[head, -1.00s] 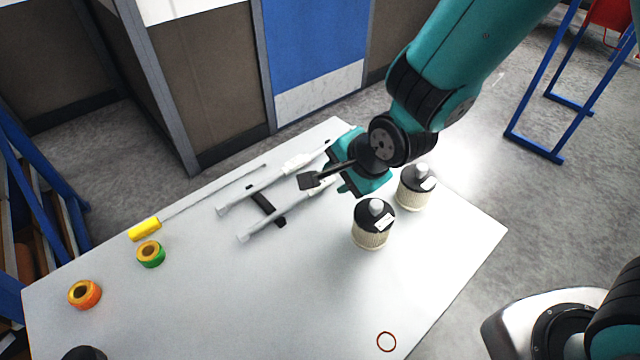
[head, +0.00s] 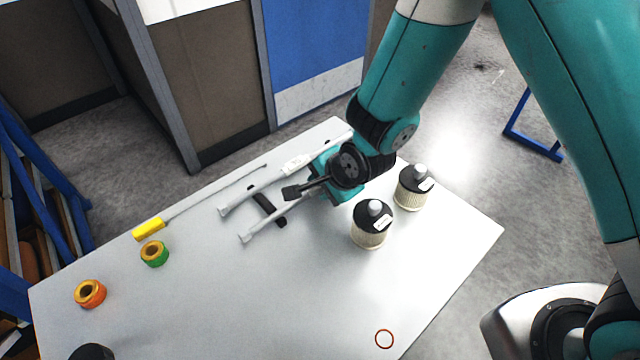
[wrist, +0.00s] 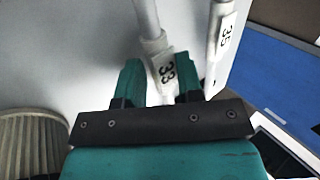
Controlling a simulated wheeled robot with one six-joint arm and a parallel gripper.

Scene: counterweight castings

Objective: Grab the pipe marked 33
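The pipe marked 33 (wrist: 147,20) is pale, with a white tag (wrist: 164,72) reading 33. In the head view the nearer pipe (head: 262,228) lies across a black rest, its far part hidden by my gripper (head: 328,178). In the wrist view my gripper (wrist: 160,78) is open, its two teal fingers on either side of the tagged part of pipe 33. Gaps show between the fingers and the tag. A second pipe (wrist: 218,45), tagged 35, runs beside it on the right; in the head view it is the farther pipe (head: 250,193).
Two ribbed filters with black tops (head: 371,226) (head: 413,190) stand close right of my gripper. A black rest (head: 265,205) supports the pipes. A yellow-handled tool (head: 150,228), a green roll (head: 154,254) and an orange roll (head: 90,294) lie left. The white table's (head: 230,300) front middle is clear.

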